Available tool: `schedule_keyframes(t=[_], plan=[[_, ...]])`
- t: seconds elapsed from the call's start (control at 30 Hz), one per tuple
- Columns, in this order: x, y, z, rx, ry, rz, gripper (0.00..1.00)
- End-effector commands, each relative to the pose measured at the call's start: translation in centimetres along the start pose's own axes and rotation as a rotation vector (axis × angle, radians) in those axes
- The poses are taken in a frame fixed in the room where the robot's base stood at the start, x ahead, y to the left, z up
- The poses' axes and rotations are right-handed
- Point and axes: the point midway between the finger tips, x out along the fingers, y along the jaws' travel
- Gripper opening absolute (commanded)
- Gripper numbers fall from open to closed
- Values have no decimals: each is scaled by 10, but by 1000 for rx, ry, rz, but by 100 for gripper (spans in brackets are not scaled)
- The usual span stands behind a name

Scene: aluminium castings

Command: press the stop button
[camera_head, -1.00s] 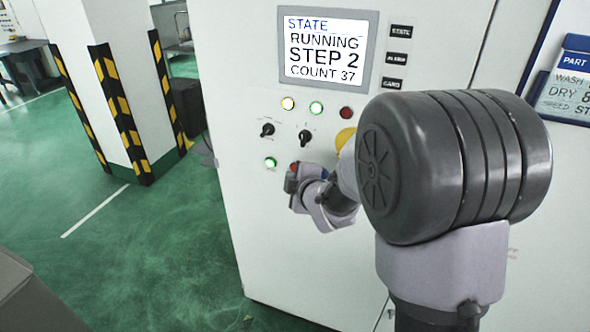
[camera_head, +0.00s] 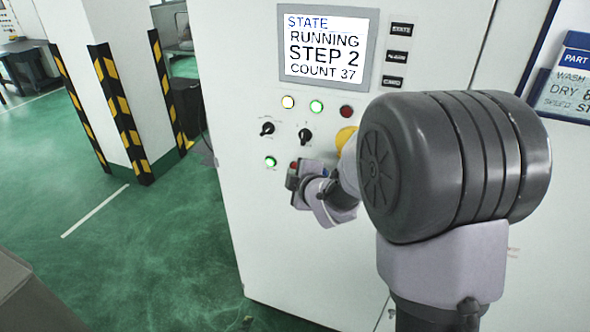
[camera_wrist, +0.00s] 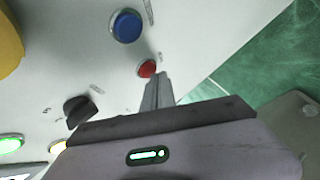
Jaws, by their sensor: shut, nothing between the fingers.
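The red button (camera_wrist: 147,68) is on the white cabinet panel, and I take it as the stop button. In the wrist view it stands just beyond the tips of my gripper (camera_wrist: 158,76), slightly left of them. I cannot tell whether the tips touch it. My gripper's fingers are together and empty. In the head view my gripper (camera_head: 291,183) is at the panel beside the lit green button (camera_head: 270,162), partly hiding the red button (camera_head: 293,166). The screen (camera_head: 327,46) reads RUNNING, STEP 2, COUNT 37.
A blue button (camera_wrist: 127,25) is beyond the red one. A black knob (camera_wrist: 78,110) is to the left. A yellow part (camera_head: 345,138) is partly behind my arm. A striped pillar (camera_head: 125,110) stands left, with open green floor between.

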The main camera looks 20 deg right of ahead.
Motion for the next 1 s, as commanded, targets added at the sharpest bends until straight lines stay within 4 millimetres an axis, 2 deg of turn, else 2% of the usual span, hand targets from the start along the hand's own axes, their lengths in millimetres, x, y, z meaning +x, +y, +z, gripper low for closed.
schedule_keyframes(t=[1.0], plan=[[6,5,5,0,0,0,0]])
